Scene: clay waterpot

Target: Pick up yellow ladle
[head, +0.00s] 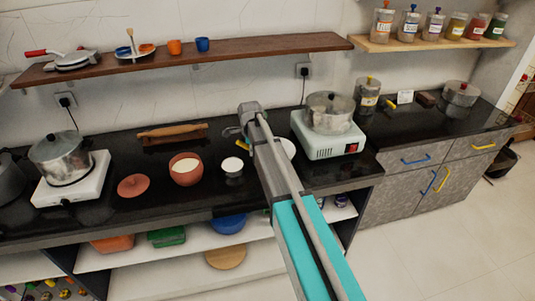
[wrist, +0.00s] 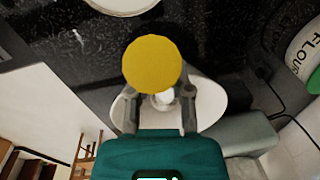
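A round yellow disc (wrist: 152,65) sits at the fingertips of my gripper (wrist: 160,92) in the wrist view. It looks like part of the yellow ladle, but its handle cannot be made out. It overlaps the fingertip area, so contact is unclear. The two fingers stand apart, with a small pale piece (wrist: 163,98) showing between them. In the head view my gripper (head: 240,133) is over the back of the black counter, and the ladle cannot be made out there.
A white plate (wrist: 212,102) lies behind the fingers. A flour jar (wrist: 303,55) stands at right. In the head view a steel pot (head: 329,112) on a stove (head: 327,143) is right of my gripper; a white bowl (head: 232,167) and clay pot (head: 186,172) are left.

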